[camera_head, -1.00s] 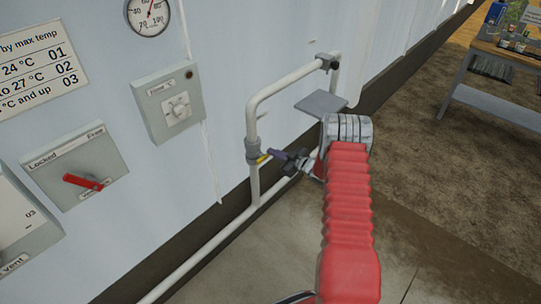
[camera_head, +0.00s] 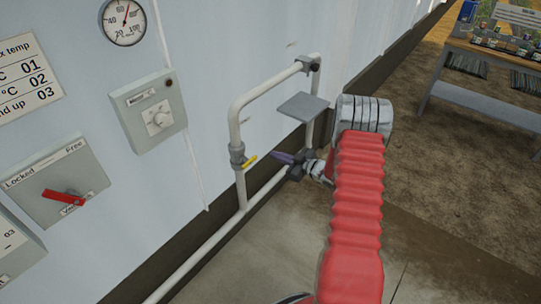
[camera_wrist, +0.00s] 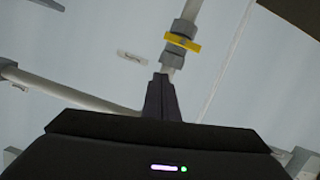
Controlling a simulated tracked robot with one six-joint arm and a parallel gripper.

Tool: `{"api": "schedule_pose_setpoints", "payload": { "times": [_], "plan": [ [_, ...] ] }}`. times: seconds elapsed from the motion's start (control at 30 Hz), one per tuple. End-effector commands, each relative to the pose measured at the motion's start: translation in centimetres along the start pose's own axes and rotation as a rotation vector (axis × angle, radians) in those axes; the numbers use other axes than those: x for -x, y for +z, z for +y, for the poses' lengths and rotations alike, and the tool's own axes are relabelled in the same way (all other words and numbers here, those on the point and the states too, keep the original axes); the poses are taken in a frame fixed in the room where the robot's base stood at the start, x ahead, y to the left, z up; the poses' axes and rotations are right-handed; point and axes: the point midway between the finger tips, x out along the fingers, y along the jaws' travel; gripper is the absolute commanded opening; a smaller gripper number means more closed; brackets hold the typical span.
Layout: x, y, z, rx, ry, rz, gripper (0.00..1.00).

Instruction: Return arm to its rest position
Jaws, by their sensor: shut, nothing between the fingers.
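My red-sleeved arm reaches up from the bottom of the head view. My gripper (camera_head: 287,158) is at its far end, with its dark fingers together and nothing between them. It points left toward the white pipe loop and is apart from the yellow valve handle (camera_head: 250,162). In the wrist view the shut fingers (camera_wrist: 162,98) point up toward the pipe, below the yellow handle (camera_wrist: 182,42), with a gap between them. A small label (camera_wrist: 132,57) is on the wall beside the pipe.
The white pipe (camera_head: 236,122) runs along the pale wall. A grey plate (camera_head: 303,107) sits close to my wrist. Control boxes, one with a red lever (camera_head: 64,198), and a gauge (camera_head: 124,20) are on the wall at left. A workbench (camera_head: 492,60) stands at upper right. The floor at right is open.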

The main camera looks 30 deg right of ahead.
Motion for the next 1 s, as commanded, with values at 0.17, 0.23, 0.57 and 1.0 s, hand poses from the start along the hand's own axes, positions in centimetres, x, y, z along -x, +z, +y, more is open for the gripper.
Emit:
{"api": "schedule_pose_setpoints", "payload": {
  "times": [0.17, 0.23, 0.57, 1.0],
  "plan": [
    [0.1, 0.0, -0.1, 0.000, -0.002, 0.000, 0.00],
    [0.1, 0.0, -0.1, 0.000, -0.002, 0.000, 0.00],
    [0.0, 0.0, -0.1, 0.003, -0.002, -0.002, 0.00],
    [2.4, 9.3, 1.4, -0.066, 0.133, -0.361, 0.00]
  ]
}}
